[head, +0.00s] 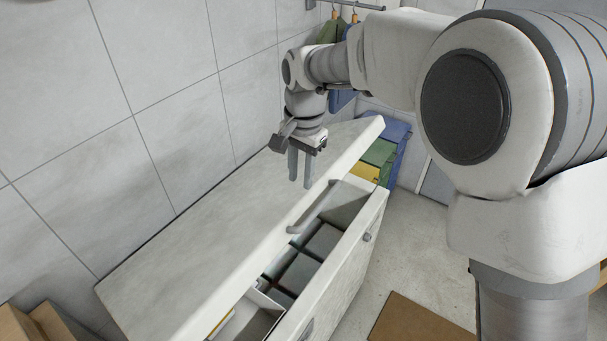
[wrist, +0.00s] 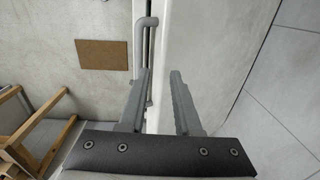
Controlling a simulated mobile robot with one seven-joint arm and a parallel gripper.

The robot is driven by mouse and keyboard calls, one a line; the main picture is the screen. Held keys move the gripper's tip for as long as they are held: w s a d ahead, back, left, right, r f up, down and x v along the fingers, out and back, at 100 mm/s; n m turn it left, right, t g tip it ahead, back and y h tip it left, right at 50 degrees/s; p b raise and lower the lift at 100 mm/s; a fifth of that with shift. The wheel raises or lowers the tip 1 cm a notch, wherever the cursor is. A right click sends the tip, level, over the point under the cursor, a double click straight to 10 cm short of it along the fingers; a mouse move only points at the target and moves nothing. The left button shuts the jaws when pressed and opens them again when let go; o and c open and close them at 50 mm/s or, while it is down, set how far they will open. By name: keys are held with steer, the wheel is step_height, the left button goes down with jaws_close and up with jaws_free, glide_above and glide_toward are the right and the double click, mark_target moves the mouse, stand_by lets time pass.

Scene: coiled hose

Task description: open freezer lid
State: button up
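The white chest freezer (head: 345,262) stands along the wall. Its lid (head: 215,215) is part-way raised at the front, leaving a gap that shows the inside. A grey bar handle (head: 315,207) is on the lid's front edge; it also shows in the wrist view (wrist: 139,40). My gripper (head: 300,186) points down over the lid near its front edge, behind the handle in the head view. Its two fingers are apart with nothing held between them. In the wrist view, the lid's white edge runs beyond the open fingers (wrist: 160,75), and the handle is by the left finger. Contact cannot be told.
Dark compartments and a light bin (head: 250,318) show inside the freezer. Blue, green and yellow crates (head: 380,155) stand past its far end. A brown mat (head: 410,318) lies on the floor. A wooden frame (wrist: 35,125) is at left in the wrist view. The tiled wall is close behind the lid.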

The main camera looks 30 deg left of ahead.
step_height(320, 180, up, 8)
steer(key=a+p, duration=0.3)
steer(key=p, duration=0.1)
stand_by(0.6)
steer(key=shift+w+r, duration=0.1)
steer(key=shift+c, duration=0.2)
